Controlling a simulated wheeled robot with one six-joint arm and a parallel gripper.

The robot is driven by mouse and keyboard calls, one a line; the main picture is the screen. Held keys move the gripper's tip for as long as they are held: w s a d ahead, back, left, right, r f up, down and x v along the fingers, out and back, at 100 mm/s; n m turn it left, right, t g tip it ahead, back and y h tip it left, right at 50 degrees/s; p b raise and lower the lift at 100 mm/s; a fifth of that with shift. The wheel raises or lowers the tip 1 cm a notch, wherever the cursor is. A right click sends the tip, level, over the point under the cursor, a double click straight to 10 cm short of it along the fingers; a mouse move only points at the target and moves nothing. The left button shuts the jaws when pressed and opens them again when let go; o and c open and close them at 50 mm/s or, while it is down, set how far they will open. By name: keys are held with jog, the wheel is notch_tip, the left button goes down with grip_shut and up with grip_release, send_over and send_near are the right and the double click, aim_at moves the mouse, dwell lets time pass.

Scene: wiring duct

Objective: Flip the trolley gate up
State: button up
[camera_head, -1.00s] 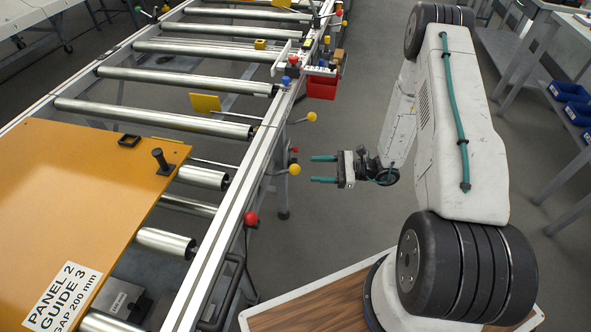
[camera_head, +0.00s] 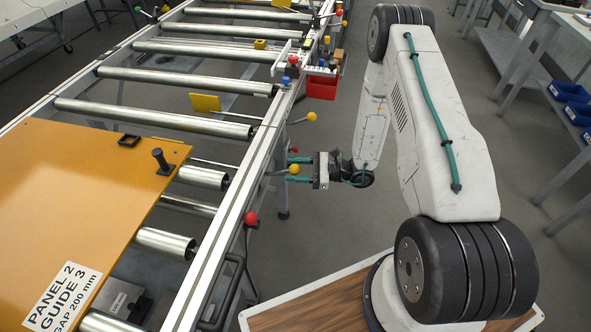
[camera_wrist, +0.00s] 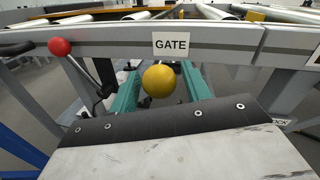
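The gate lever ends in a yellow ball knob (camera_head: 293,169) and sticks out from the conveyor's side rail (camera_head: 243,190). In the wrist view the yellow knob (camera_wrist: 158,81) sits below a white GATE label (camera_wrist: 171,44) on the rail. My gripper (camera_head: 289,169) has its two teal fingers pointing at the rail, one on each side of the knob. In the wrist view my gripper (camera_wrist: 160,72) is open, with the knob between the fingers and narrow gaps beside it. The lever's rod is mostly hidden behind the knob there.
A red ball knob (camera_head: 251,218) on another lever is nearer, left of the GATE label in the wrist view (camera_wrist: 59,46). Another yellow knob (camera_head: 311,117) and a red bin (camera_head: 322,86) are farther along the rail. An orange panel (camera_head: 90,190) lies on the rollers.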

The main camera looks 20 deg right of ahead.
grip_shut()
jog(key=f, duration=0.4)
jog(key=shift+s+d, duration=0.3)
jog(key=shift+d, duration=0.05)
jog(key=shift+o, duration=1.4)
grip_release()
jog(key=shift+d, duration=0.1)
jog(key=v, duration=0.7)
jog(key=shift+s+d, duration=0.2)
jog(key=shift+d, duration=0.05)
